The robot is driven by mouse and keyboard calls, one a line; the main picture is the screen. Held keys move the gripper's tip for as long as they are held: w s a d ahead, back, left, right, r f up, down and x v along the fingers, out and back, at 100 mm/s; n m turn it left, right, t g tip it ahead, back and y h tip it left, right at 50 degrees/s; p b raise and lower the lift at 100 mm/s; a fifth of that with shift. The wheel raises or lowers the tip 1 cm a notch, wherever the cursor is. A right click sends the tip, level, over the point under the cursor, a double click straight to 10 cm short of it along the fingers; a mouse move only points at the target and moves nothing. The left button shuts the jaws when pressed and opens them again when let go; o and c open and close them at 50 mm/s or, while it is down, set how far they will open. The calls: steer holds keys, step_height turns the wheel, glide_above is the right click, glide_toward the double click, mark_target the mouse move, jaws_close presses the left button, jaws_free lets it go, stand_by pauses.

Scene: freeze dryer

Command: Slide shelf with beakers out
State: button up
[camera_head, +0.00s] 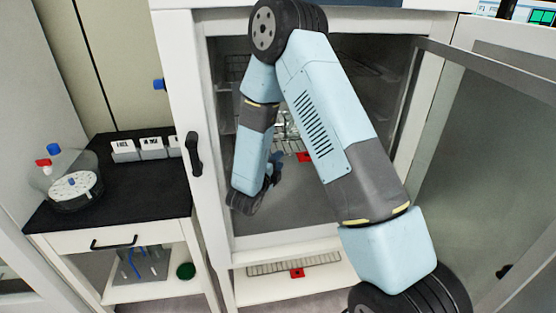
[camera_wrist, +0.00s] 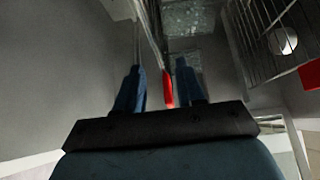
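A wire shelf with clear glass beakers (camera_head: 288,122) is inside the open freeze dryer chamber, partly hidden behind my arm. Its red front tab (camera_head: 304,156) shows just right of my gripper (camera_head: 276,160). In the wrist view, my gripper (camera_wrist: 160,66) is open with two blue fingers apart. The red tab (camera_wrist: 168,88) lies between the fingers in that view, nearer the right one, with gaps visible on both sides. The shelf appears nearly edge-on there, with glassware (camera_wrist: 185,20) beyond. Contact with the tab cannot be told.
The glass door (camera_head: 480,160) stands open on the right. A lower wire shelf (camera_head: 265,268) with a red tab (camera_head: 296,273) sits below the chamber. A black-topped cabinet (camera_head: 120,190) stands left, holding a round container (camera_head: 75,188). Another rack (camera_wrist: 262,25) shows right in the wrist view.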

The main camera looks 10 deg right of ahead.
mark_target(287, 151)
steer(key=shift+a+f, duration=0.15)
steer(key=shift+d, duration=0.2)
steer(key=shift+x, duration=3.7)
steer(key=shift+c, duration=0.2)
jaws_close()
